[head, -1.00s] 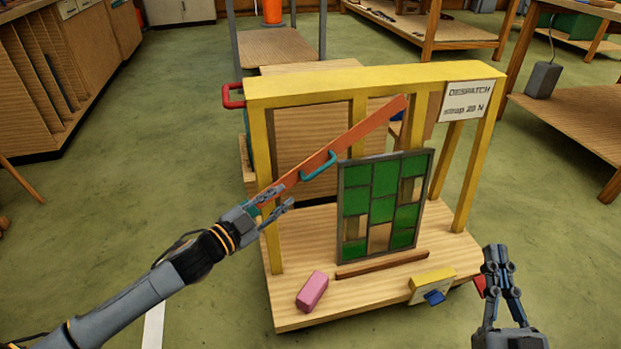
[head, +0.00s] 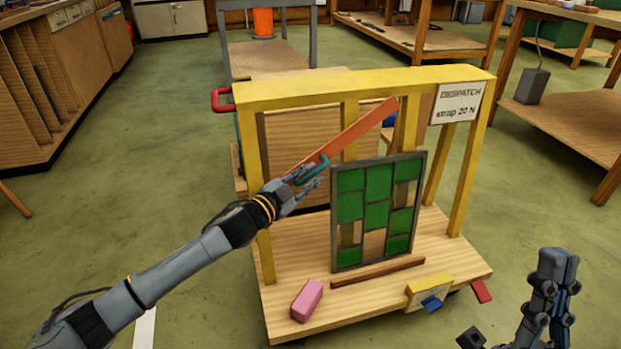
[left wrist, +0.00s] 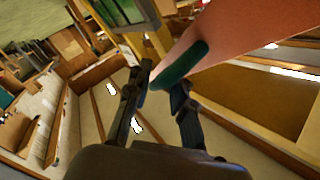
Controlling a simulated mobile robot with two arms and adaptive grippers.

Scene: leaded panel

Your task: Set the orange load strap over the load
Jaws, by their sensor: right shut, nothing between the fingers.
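The orange load strap (head: 352,136) is a flat bar tilted up to the right, above and left of the load. Its teal handle (head: 313,169) is near its lower part. The load, a dark-framed leaded panel with green panes (head: 379,190), stands upright on the wooden trolley deck (head: 310,232). My left gripper (head: 309,180) is at the handle, its fingers apart. In the left wrist view the handle (left wrist: 183,66) reaches the fingertips (left wrist: 160,86); a firm grip does not show. My right gripper (head: 558,262) is shut and empty, right of the trolley.
The trolley has a yellow frame (head: 360,87) with a despatch sign (head: 458,103) reading "strap 20 N" and a red handle (head: 222,99).

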